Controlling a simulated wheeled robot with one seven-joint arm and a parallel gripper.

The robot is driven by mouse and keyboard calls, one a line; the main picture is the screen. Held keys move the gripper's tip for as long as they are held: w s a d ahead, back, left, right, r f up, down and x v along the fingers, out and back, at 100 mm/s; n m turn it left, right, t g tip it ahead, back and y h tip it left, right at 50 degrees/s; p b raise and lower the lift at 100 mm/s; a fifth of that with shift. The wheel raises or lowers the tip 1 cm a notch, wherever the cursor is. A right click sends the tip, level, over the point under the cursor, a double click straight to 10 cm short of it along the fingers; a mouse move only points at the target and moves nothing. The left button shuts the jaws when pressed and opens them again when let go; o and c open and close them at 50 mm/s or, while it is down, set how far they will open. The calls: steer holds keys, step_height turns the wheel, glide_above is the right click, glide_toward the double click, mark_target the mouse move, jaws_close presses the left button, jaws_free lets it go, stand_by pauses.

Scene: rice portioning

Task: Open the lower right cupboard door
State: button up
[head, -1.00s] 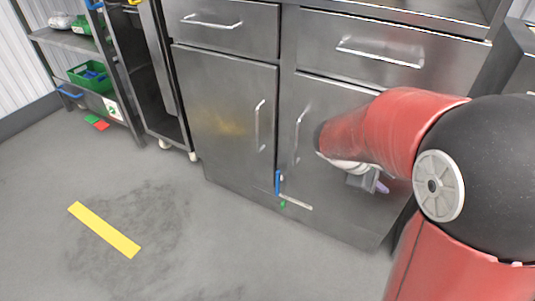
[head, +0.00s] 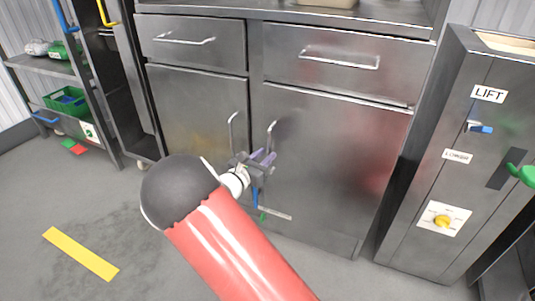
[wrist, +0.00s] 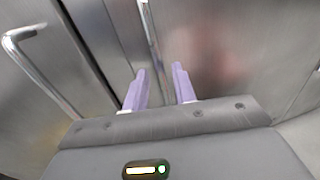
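The lower right cupboard door (head: 335,165) is a plain steel panel and looks closed. Its upright bar handle (head: 270,135) is near its left edge; it also shows in the wrist view (wrist: 150,35). My gripper (head: 264,157) is in front of the handle's lower part. In the wrist view its two purple fingers (wrist: 160,82) are apart, with the handle's end ahead of the gap between them. I cannot tell whether the fingers touch the handle. My red arm hides the floor below.
The lower left door (head: 200,110) has its own bar handle (wrist: 25,35) close by on the left. Two drawers with handles are above. A steel cabinet marked LIFT (head: 440,150) stands at the right.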

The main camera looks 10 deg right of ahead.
steer(key=shift+x, duration=1.35)
jaws_close()
